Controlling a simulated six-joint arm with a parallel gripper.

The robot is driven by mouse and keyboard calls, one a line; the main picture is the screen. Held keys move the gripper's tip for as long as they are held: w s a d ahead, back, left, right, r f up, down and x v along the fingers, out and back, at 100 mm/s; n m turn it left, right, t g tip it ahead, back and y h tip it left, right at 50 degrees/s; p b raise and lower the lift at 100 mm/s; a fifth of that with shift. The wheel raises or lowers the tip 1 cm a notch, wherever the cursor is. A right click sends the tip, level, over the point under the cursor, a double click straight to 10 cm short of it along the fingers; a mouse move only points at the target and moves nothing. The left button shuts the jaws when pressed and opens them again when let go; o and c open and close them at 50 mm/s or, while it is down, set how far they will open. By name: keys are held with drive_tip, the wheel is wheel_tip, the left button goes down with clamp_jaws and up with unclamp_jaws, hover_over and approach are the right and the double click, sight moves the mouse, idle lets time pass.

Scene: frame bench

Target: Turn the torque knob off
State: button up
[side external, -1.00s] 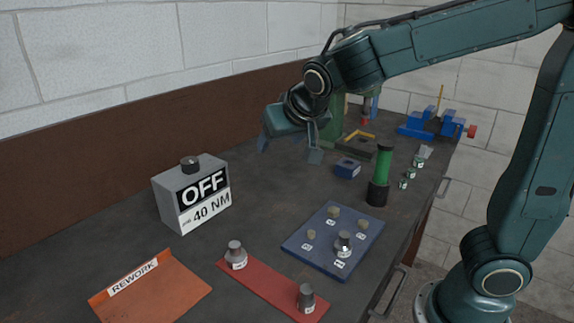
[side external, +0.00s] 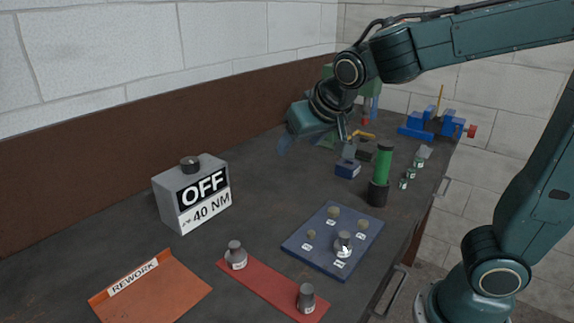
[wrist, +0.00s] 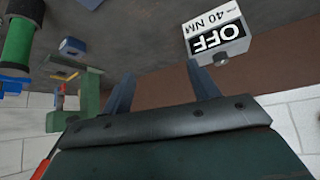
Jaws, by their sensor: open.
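A grey box (side external: 170,208) stands on the bench at left. Its front sign reads "OFF" above "40 NM". A dark round knob (side external: 190,163) sits on top of the box. The box also shows upside down at the top right of the wrist view (wrist: 238,47), with the knob (wrist: 222,61) small at its edge. My gripper (side external: 313,140) is open and empty, in the air well to the right of the box and behind it. Its two fingers (wrist: 160,75) show in the wrist view with nothing between them. Which way the knob points is too small to tell.
An orange REWORK tray (side external: 165,295), a red strip (side external: 270,289) and a blue board (side external: 312,243) with several knobbed pieces lie in front. A green cylinder (side external: 383,165) stands in a dark holder. A blue vise (side external: 415,126) is at the back. Bench around the box is clear.

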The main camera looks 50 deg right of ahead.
drive_tip(key=w+a+f+n+y, duration=0.5)
drive_tip(key=w+a+f+n, duration=0.2)
drive_tip(key=w+f+n, duration=0.1)
drive_tip(key=t+y, duration=0.5)
drive_tip(key=t, duration=0.4)
approach(190, 165)
drive_tip(key=d, duration=0.2)
drive_tip(key=shift+w+n, duration=0.2)
drive_tip(key=shift+n, duration=0.2)
drive_tip(key=shift+w+a, duration=0.1)
drive_tip(key=shift+a, duration=0.05)
drive_tip(key=shift+x, duration=6.8)
drive_tip(key=shift+r, duration=0.15)
drive_tip(key=shift+c, duration=0.4)
